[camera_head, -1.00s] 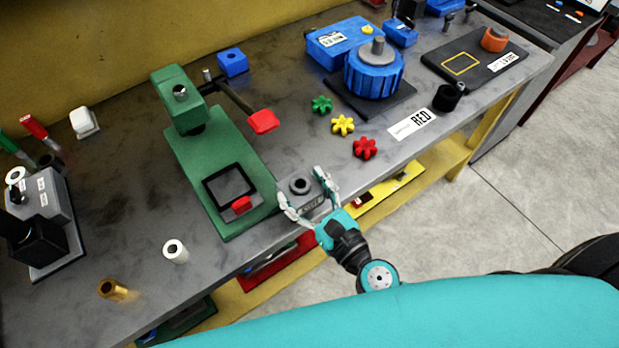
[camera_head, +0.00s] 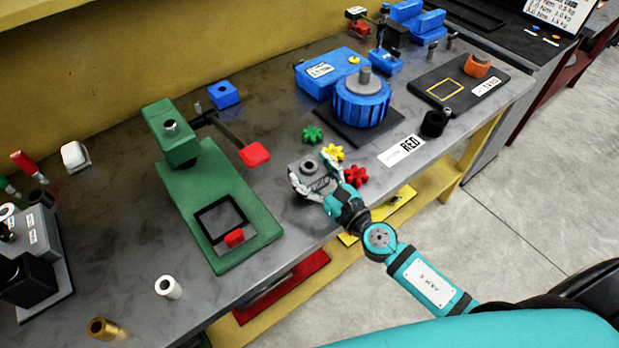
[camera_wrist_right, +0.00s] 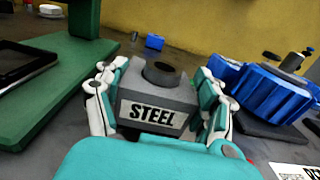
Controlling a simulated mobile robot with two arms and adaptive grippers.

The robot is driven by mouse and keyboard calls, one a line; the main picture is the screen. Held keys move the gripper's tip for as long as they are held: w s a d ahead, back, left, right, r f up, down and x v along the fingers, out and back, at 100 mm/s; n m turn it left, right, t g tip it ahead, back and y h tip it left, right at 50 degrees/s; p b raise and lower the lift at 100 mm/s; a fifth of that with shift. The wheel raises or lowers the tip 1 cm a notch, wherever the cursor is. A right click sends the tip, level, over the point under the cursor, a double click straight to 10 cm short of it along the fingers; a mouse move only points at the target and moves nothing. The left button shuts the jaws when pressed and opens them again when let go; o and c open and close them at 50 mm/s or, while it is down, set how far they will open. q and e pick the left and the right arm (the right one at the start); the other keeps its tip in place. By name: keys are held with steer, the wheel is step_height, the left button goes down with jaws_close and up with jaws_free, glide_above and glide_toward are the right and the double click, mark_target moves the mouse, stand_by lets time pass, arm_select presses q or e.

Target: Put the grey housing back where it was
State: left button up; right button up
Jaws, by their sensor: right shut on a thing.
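The grey housing (camera_head: 307,172) is a block with a round dark-holed boss on top and a "STEEL" label on its side. My right gripper (camera_head: 314,176) is shut on it, one finger on each side. In the right wrist view the housing (camera_wrist_right: 158,103) sits upright between the fingers of the gripper (camera_wrist_right: 157,95). It is over the bench to the right of the green press; whether it touches the bench I cannot tell. My left gripper is not in view.
The green press (camera_head: 215,205) with its red-knobbed lever (camera_head: 254,155) stands left. Green (camera_head: 313,134), yellow (camera_head: 333,152) and red (camera_head: 356,175) star knobs lie close on the right. Beyond are the blue round positioner (camera_head: 362,100) and a black board with a yellow square outline (camera_head: 458,88).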

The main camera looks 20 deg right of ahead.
mark_target(317, 189)
steer(key=shift+a+f+b, duration=0.1)
steer(key=shift+f+b, duration=1.05)
steer(key=shift+f, duration=0.35)
steer(key=shift+f, duration=0.15)
steer(key=o, duration=1.8)
steer(key=shift+s+f, duration=0.15)
steer(key=b+v, duration=0.5)
steer(key=v, duration=0.7)
